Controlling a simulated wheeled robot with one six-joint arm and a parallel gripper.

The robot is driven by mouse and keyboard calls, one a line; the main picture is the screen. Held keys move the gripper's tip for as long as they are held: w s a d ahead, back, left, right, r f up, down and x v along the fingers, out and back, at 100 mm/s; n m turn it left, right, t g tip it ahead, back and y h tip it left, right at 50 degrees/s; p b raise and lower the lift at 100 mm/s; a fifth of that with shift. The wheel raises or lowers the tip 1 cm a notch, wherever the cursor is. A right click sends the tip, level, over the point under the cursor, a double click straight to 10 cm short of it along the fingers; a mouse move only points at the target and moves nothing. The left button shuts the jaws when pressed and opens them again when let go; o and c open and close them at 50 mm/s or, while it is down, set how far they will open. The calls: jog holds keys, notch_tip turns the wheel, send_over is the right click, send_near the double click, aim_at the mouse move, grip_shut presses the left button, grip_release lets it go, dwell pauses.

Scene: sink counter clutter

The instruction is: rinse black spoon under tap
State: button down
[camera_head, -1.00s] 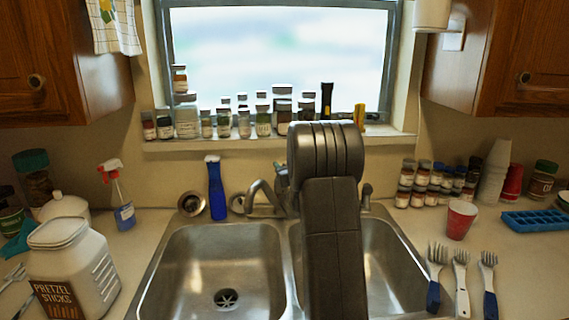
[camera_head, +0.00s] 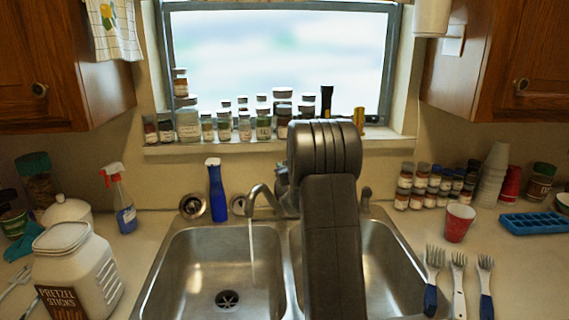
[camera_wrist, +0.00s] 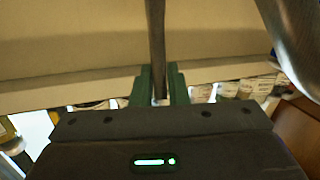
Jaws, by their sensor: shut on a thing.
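The black spoon shows in the wrist view as a dark, narrow handle (camera_wrist: 157,45) running up out of the frame; its bowl is not visible. My gripper (camera_wrist: 159,84), with green fingers, is shut on this handle. In the head view my own arm hides the gripper and spoon. The tap (camera_head: 262,195) stands behind the double sink, with its spout over the left basin (camera_head: 190,255). A thin stream of water (camera_head: 252,240) falls from it. I cannot tell whether the spoon is in the water.
A spray bottle (camera_head: 119,200) and pretzel jar (camera_head: 75,270) stand left of the sink. A blue bottle (camera_head: 217,190) stands behind it. A red cup (camera_head: 458,222), several forks (camera_head: 459,280) and a blue ice tray (camera_head: 533,222) are at right. Jars line the sill (camera_head: 270,141).

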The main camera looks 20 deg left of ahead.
jog(key=p, duration=0.1)
jog(key=r+p, duration=0.1)
jog(key=p, duration=0.1)
jog(key=shift+w+a+g+h, duration=0.25)
jog(key=shift+w+g+h, duration=0.05)
jog(key=shift+w+f+p, duration=0.1)
jog(key=shift+p, duration=0.25)
jog(key=shift+f+g+h, duration=0.15)
jog(key=shift+g+h, duration=0.15)
jog(key=c, duration=1.4)
grip_release()
jog(key=b+v, duration=0.3)
jog(key=v, duration=1)
jog(key=shift+s+d, duration=0.25)
jog(key=shift+s, duration=0.1)
